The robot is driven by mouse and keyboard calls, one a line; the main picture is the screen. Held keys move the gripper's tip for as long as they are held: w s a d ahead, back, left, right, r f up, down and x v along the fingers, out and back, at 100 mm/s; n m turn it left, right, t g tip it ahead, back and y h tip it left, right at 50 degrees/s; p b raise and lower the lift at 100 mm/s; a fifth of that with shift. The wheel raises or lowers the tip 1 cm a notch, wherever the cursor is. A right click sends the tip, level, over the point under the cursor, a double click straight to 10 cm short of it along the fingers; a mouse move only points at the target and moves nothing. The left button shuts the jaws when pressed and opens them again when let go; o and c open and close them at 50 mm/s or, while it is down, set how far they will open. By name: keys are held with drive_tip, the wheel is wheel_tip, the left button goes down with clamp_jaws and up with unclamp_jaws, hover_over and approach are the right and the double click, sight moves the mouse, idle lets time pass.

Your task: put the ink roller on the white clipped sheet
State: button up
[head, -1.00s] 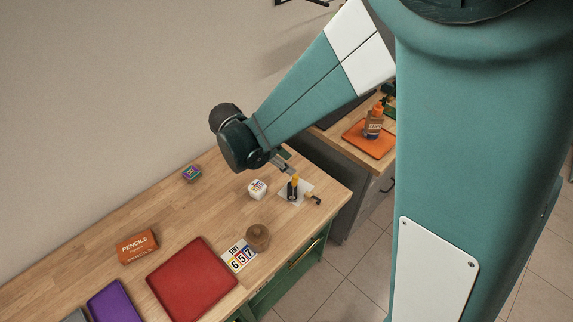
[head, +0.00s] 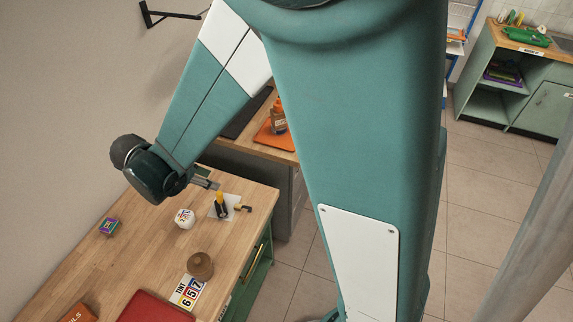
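A white sheet (head: 230,213) lies near the right end of the wooden bench. A yellow-and-black upright thing (head: 220,201), which looks like the ink roller, stands over the sheet. A small dark piece (head: 243,208) sits at the sheet's right edge; I cannot tell whether it is the clip or part of the roller. My gripper (head: 212,186) is just above and left of the yellow top. Its fingers are small and partly hidden by my wrist, so I cannot tell whether they are open, shut or touching the roller.
A white lettered cube (head: 184,218) stands left of the sheet. A round wooden pot (head: 200,266) and a numbered card (head: 187,292) are nearer. A small purple-green box (head: 109,227) and a red mat (head: 155,308) lie on the bench. An orange tray (head: 274,140) holds a bottle (head: 278,118) behind.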

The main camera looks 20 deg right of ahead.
drive_tip(key=s+d+r+n+y, duration=0.3)
drive_tip(key=s+d+r+n, duration=0.3)
drive_tip(key=d+r, duration=0.55)
drive_tip(key=s+d+r+n+t+y, duration=0.2)
drive_tip(key=s+d+r+n+t, duration=0.2)
drive_tip(key=s+d, duration=0.5)
drive_tip(key=s+r+n, duration=0.1)
drive_tip(key=s+n, duration=0.1)
drive_tip(key=s, duration=0.1)
drive_tip(key=shift+s+d+r, duration=0.15)
drive_tip(key=shift+d+r, duration=0.15)
